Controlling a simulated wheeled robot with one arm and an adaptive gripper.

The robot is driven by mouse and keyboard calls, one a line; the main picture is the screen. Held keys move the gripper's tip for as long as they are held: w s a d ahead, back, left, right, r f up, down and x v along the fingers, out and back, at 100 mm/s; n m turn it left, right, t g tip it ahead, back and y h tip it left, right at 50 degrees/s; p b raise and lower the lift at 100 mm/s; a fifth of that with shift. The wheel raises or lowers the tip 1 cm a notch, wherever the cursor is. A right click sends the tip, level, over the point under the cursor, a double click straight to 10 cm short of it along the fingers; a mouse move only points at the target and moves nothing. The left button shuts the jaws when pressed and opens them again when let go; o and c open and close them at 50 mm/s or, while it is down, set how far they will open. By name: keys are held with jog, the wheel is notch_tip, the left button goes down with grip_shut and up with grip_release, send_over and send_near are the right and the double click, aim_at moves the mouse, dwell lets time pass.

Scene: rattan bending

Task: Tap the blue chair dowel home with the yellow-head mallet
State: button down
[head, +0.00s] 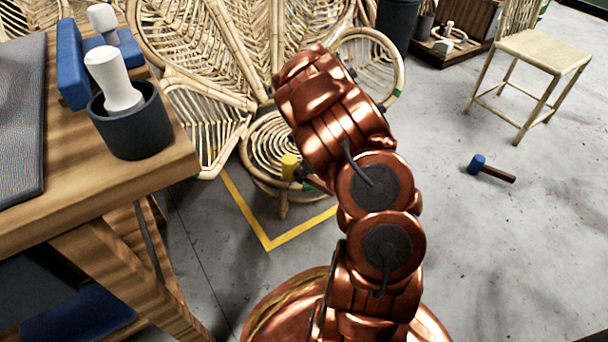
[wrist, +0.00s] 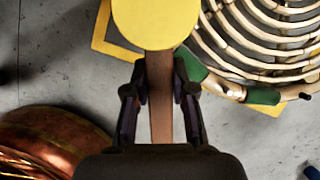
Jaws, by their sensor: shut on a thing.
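The mallet has a yellow head (wrist: 155,22) and a brown handle (wrist: 160,105). My gripper (wrist: 160,88) is shut on the handle, with the head beyond the fingertips. In the head view the yellow head (head: 289,166) shows in front of the round rattan chair seat (head: 268,143), and my arm hides most of the handle. In the wrist view the rattan seat (wrist: 262,40) is at the upper right, with green pieces (wrist: 263,96) on its rim. A small blue piece (wrist: 312,172) shows at the lower right corner; I cannot tell whether it is the dowel.
A wooden bench (head: 100,195) stands at left, with a dark cup (head: 133,125) holding a white-headed tool (head: 113,78). A blue-head mallet (head: 476,163) lies on the floor at right, near a stool (head: 545,52). Yellow tape (head: 265,246) marks the floor by the chair. Floor at right is mostly clear.

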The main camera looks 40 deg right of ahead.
jog(key=shift+f, duration=0.35)
jog(key=shift+b, duration=0.3)
notch_tip(320, 180, down, 4)
jog(key=shift+r+b, duration=0.2)
jog(key=shift+b, duration=0.6)
jog(key=shift+r+p, duration=1.1)
jog(key=shift+r, duration=0.7)
jog(key=shift+r+p, duration=1.7)
jog(key=shift+r, duration=0.85)
